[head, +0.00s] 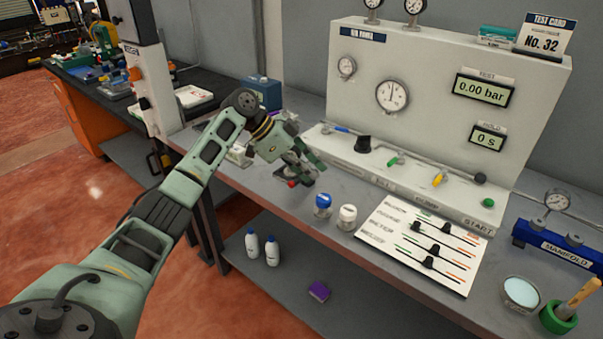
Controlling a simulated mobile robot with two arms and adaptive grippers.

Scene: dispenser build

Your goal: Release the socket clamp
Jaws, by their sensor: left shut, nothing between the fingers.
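My left gripper (308,174) is shut and empty. It is low over the bench near its front edge, beside the left end of the test panel. A small dark fixture with a red part (291,184) sits on the bench right under and beside the gripper. It may be the socket clamp, but the gripper partly hides it, and I cannot tell whether it is clamped or whether the fingers touch it. My right gripper is not in view.
The test panel (430,80) stands behind, with gauges, displays and several valve levers. Blue-capped (323,203) and white-capped (347,216) jars stand right of the gripper. A slider card (424,240), a blue manifold (560,245), a bowl (520,292) and a green mortar (558,317) lie further right.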

